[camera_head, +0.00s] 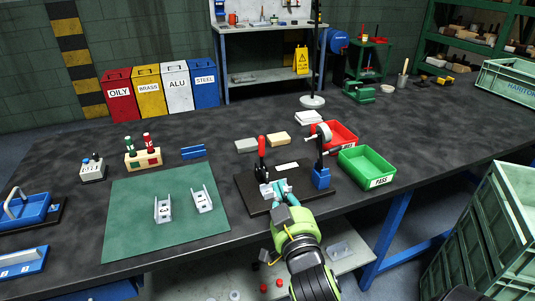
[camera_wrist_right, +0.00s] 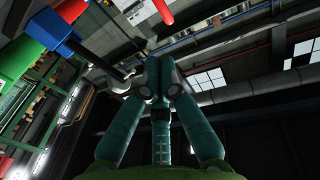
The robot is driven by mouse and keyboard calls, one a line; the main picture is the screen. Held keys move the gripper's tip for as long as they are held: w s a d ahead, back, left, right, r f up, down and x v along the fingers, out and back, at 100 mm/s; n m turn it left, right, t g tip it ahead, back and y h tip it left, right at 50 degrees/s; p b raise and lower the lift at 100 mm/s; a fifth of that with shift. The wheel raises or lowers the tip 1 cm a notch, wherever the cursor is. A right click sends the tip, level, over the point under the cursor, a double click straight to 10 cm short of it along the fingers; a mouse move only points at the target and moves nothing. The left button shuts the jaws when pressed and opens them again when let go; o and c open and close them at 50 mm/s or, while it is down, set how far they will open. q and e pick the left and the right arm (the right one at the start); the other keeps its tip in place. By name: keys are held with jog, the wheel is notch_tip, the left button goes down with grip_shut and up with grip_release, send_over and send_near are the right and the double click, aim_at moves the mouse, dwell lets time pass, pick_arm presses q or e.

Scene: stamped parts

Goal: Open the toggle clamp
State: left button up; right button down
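The toggle clamp, with its red handle (camera_head: 262,146) standing upright, is on a dark base plate (camera_head: 251,203) near the middle of the table. A pale metal piece (camera_head: 266,191) sits at the clamp's foot. My right gripper (camera_head: 279,186) comes in from the front, low over the plate, just right of that piece and below the red handle. In the right wrist view its fingers (camera_wrist_right: 158,75) meet at the tips with nothing visible between them. A red rod end (camera_wrist_right: 165,12) shows above them, apart from the fingers. My left gripper is not in view.
A blue stand (camera_head: 321,177) with a dial gauge rises at the plate's right. A green bin (camera_head: 367,166) and a red bin (camera_head: 340,134) lie beyond it. Two metal brackets (camera_head: 202,198) lie on the green mat (camera_head: 125,220) at left.

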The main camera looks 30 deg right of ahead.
aim_at(267, 177)
jog(key=shift+w, duration=0.15)
